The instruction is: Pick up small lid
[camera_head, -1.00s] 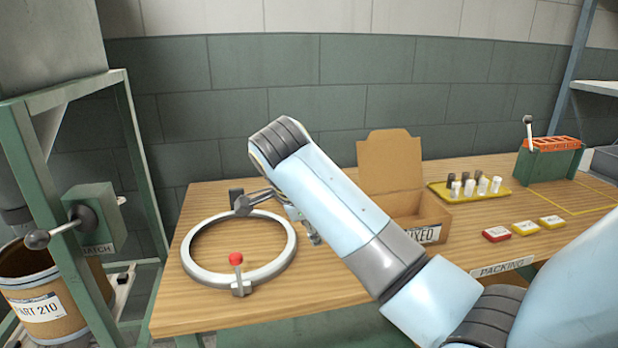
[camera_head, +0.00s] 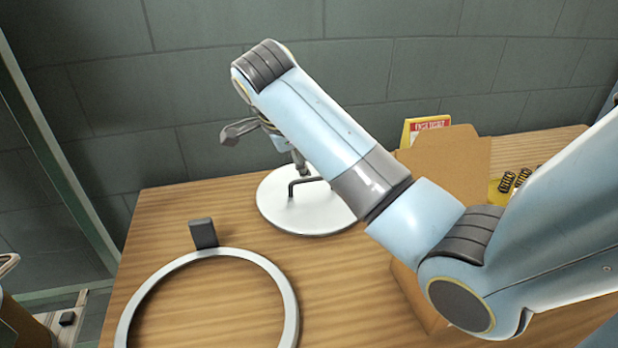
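A round white lid (camera_head: 279,210) with a dark bent bar handle (camera_head: 306,181) lies flat on the wooden table, behind and right of the grey ring. My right arm crosses in front of it and hides part of its top and right side. My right gripper (camera_head: 264,153) is above and left of the lid, partly hidden behind its own wrist. Its two fingers look spread apart, one out to the left and one down close to the handle. I cannot tell whether that finger touches the handle. My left gripper is not in view.
The grey ring (camera_head: 288,300) with a dark block (camera_head: 203,233) at its back lies at the front left. A cardboard box (camera_head: 450,160) stands right, partly behind my arm, with a yellow and red sign (camera_head: 427,126) behind it. Bare table lies left of the lid.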

